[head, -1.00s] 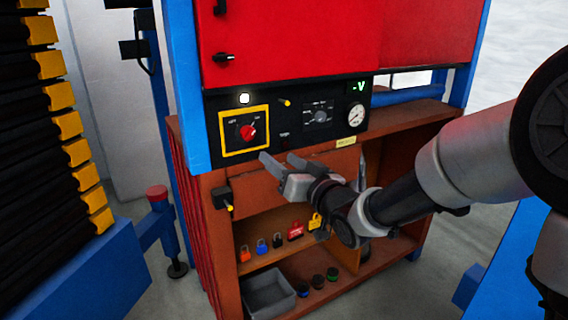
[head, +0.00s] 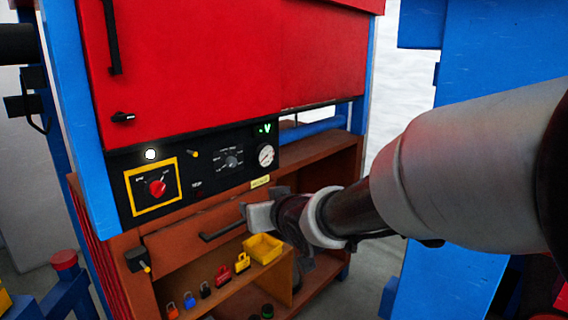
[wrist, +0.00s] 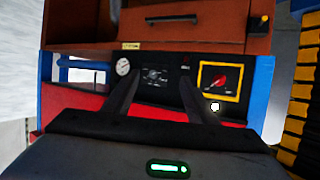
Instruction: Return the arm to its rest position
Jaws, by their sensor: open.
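My gripper (head: 262,212) is in front of the brown cabinet's right part in the head view, below the black control panel (head: 205,165). My arm reaches in from the right edge. In the wrist view, the two fingers of my gripper (wrist: 158,90) stand apart with nothing between them. The control panel (wrist: 160,80) shows upside down beyond them, with its red knob (wrist: 219,80) in a yellow frame. In the head view the same red knob (head: 157,188) is left of my gripper. My gripper appears to touch nothing.
A brown cabinet (head: 330,165) stands below a red cover (head: 235,70). A yellow bin (head: 263,248) and several small padlocks (head: 222,274) sit on its shelf. A drawer handle (head: 222,230) is beside my gripper. A blue structure (head: 450,190) stands behind my arm at right.

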